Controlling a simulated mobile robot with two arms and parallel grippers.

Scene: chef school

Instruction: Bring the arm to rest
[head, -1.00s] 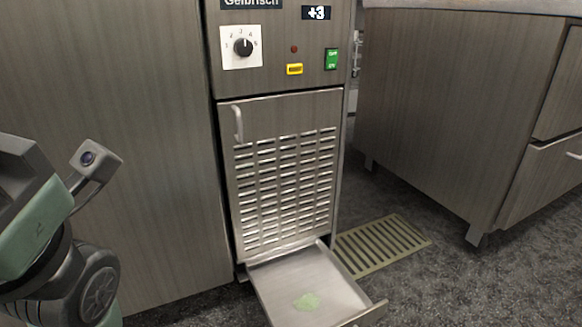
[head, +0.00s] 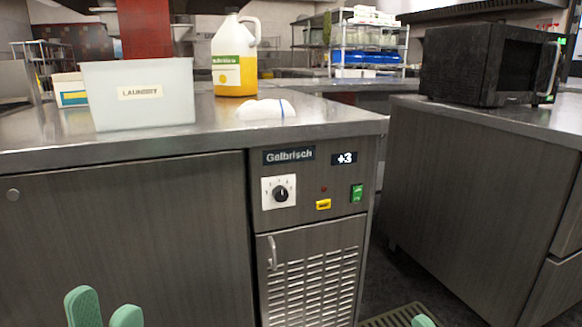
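My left gripper (head: 104,312) shows at the bottom left in the head view, in front of the grey cabinet front. Its two green fingertips point up with a gap between them and nothing in the gap. A small green tip (head: 422,321) at the bottom edge, right of centre, looks like part of my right gripper; too little shows to tell its state. The rest of both arms is out of view.
A steel counter (head: 40,145) bears a white laundry bin (head: 140,110), a yellow-and-white jug (head: 236,65) and a folded white cloth (head: 265,109). Below is a refrigerator panel (head: 310,200) with a louvred door (head: 310,275). A black microwave (head: 485,65) stands on the right counter.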

